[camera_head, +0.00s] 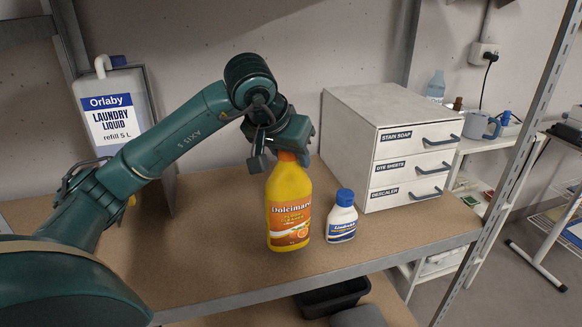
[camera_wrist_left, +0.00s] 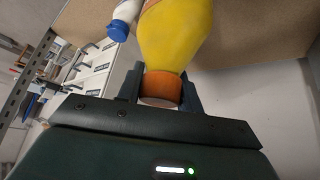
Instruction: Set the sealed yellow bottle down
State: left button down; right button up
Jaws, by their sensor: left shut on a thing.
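The yellow bottle (camera_head: 289,205) with an orange "Dolcimara" label stands upright at the shelf's brown surface (camera_head: 200,245) in the head view. I cannot tell whether its base touches the shelf. My left gripper (camera_head: 283,155) is shut on its orange cap from above. In the left wrist view the orange cap (camera_wrist_left: 160,89) sits between the two fingers of my left gripper (camera_wrist_left: 160,88), and the yellow body (camera_wrist_left: 176,35) extends beyond it. The cap is on the bottle. My right gripper is not in view.
A small white bottle with a blue cap (camera_head: 341,217) stands close to the right of the yellow bottle. A white drawer unit (camera_head: 345,135) stands behind it. A large laundry liquid jug (camera_head: 112,105) is at the back left. The shelf's front edge is bare metal (camera_head: 330,283).

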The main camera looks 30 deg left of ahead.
aim_at(288, 200)
pick_arm(q)
jog(key=shift+f, duration=1)
jog(key=c, duration=1.4)
grip_release()
jog(key=shift+f, duration=0.3)
jog(key=o, duration=0.5)
jog(key=shift+r, duration=0.1)
